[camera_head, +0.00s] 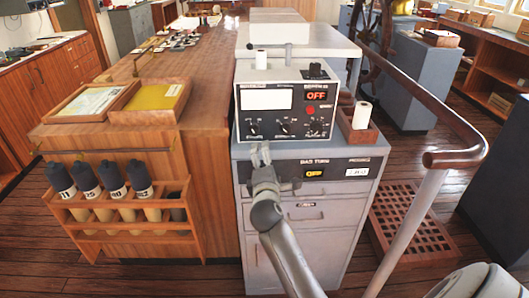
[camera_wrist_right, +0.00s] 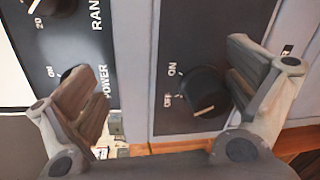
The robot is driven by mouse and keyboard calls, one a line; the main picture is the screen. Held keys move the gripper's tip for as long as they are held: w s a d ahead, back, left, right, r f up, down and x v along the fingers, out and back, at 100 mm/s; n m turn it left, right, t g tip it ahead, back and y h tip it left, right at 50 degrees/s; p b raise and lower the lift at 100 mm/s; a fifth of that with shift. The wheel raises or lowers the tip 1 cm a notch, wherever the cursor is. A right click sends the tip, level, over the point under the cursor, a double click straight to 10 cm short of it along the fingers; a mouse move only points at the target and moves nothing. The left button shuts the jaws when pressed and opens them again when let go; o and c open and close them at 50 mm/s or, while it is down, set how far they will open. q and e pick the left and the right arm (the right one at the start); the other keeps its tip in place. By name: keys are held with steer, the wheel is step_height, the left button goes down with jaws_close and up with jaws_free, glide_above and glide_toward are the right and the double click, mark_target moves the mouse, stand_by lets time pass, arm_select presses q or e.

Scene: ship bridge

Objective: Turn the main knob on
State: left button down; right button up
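A dark knob (camera_wrist_right: 205,90) with ON and OFF labels sits on a black panel in the right wrist view. It lies between the spread fingers of my right gripper (camera_wrist_right: 165,95), nearer the right finger; I cannot tell whether they touch. The gripper is open. In the head view my right gripper (camera_head: 262,158) is in front of the left part of the grey cabinet's (camera_head: 310,215) dark panel and hides that knob. An OFF display (camera_head: 314,173) glows on this panel. My left gripper is not in view.
The instrument box (camera_head: 285,100) on the cabinet has several knobs and a second OFF display (camera_head: 317,96). Its POWER knob (camera_wrist_right: 75,75) is partly behind the left finger. A paper roll (camera_head: 362,115) and a curved handrail (camera_head: 455,158) are to the right.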

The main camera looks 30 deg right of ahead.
steer(key=shift+t, duration=0.7)
steer(key=r, duration=0.3)
steer(key=a+r, duration=0.1)
steer(key=r, duration=0.1)
steer(key=shift+w+r, duration=0.1)
steer(key=shift+r, duration=0.2)
steer(key=shift+c, duration=0.2)
steer(key=shift+g, duration=0.7)
steer(key=f, duration=0.4)
steer(key=shift+d+f, duration=0.3)
steer(key=shift+s+a+r, duration=0.35)
steer(key=shift+s+a, duration=0.05)
steer(key=shift+s, duration=0.1)
steer(key=shift+c, duration=1.2)
steer(key=shift+s+a+f+p, duration=0.1)
steer(key=shift+s+a+p, duration=0.3)
steer(key=shift+s, duration=0.3)
steer(key=c, duration=0.3)
steer(key=shift+s+a, duration=0.15)
steer(key=shift+s, duration=0.15)
steer(key=shift+c, duration=0.2)
steer(key=f+p+v, duration=0.1)
steer(key=v, duration=0.9)
steer(key=shift+s+f, duration=0.25)
steer(key=shift+f, duration=0.05)
steer(key=shift+a, duration=0.15)
